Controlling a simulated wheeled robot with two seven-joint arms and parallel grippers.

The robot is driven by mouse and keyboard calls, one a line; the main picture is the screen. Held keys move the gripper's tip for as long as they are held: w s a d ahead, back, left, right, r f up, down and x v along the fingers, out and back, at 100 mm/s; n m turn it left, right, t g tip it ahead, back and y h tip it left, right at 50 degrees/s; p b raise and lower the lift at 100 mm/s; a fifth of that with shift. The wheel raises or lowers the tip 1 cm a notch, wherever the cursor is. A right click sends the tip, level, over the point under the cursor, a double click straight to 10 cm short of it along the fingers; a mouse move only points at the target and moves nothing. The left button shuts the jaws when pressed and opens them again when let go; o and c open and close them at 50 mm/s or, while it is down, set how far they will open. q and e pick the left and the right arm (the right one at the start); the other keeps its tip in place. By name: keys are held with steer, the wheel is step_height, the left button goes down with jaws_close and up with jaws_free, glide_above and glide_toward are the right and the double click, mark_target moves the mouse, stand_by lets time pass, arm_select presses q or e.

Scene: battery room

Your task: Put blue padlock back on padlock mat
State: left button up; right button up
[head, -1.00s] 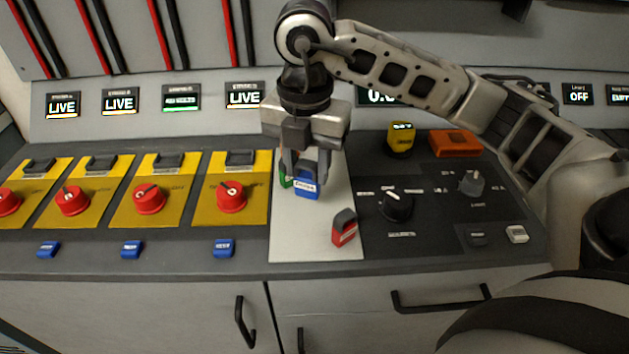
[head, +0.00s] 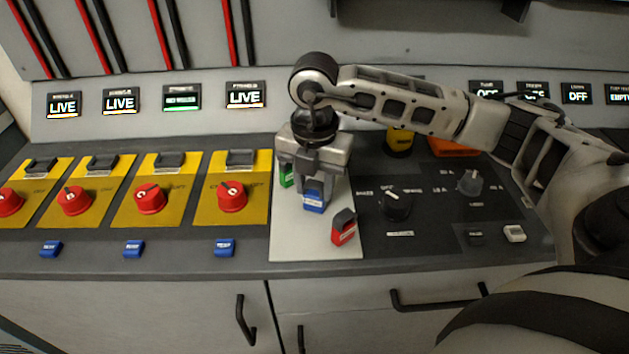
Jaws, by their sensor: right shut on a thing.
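The blue padlock (head: 314,205) is between the fingers of my right gripper (head: 313,196), which is shut on it. The gripper points down over the pale padlock mat (head: 300,243), so the padlock is over or on the mat; I cannot tell whether it touches. A green padlock (head: 286,178) stands on the mat, behind and left of the blue one, partly hidden by the gripper. A red padlock (head: 344,230) with a dark top stands at the mat's front right, close to the blue one. My left gripper is not in view.
Yellow plates with red rotary switches (head: 232,197) line the left, with small blue tags (head: 225,247) in front. A dark panel with a black knob (head: 396,206) lies right of the mat. A yellow device (head: 399,142) stands behind it. The mat's front left is bare.

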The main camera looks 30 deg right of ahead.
mark_target(315, 183)
steer(key=o, duration=1)
steer(key=shift+o, duration=0.2)
steer(key=shift+r+p, duration=0.2)
steer(key=shift+p, duration=0.1)
step_height(315, 183, up, 12)
steer(key=shift+b, duration=0.3)
steer(key=shift+s+f, duration=0.1)
